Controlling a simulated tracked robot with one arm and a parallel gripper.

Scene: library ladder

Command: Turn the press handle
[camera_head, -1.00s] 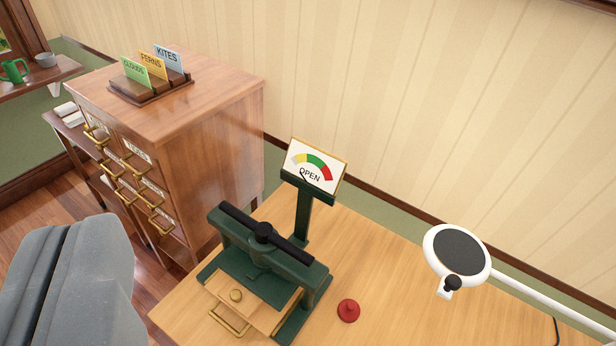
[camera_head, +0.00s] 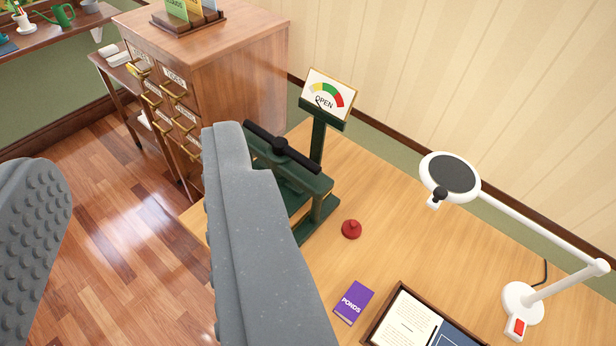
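The green press (camera_head: 318,185) stands on the wooden table, with its black bar handle (camera_head: 282,147) lying across the top. Behind it, a gauge sign (camera_head: 328,94) reads OPEN. My gripper (camera_head: 140,190) shows as two grey fingers spread wide apart, one at the left edge and one in the middle. It is open and empty, with floor visible between the fingers. The right finger covers the front and left part of the press in the picture; I cannot tell whether it touches it. The handle is not between the fingers.
A white lamp (camera_head: 523,303) with a round head stands at the right. A red knob-like object (camera_head: 351,229), a purple PONDS booklet (camera_head: 353,302) and a tray (camera_head: 378,322) with papers lie on the table. A wooden drawer cabinet (camera_head: 240,85) stands behind left.

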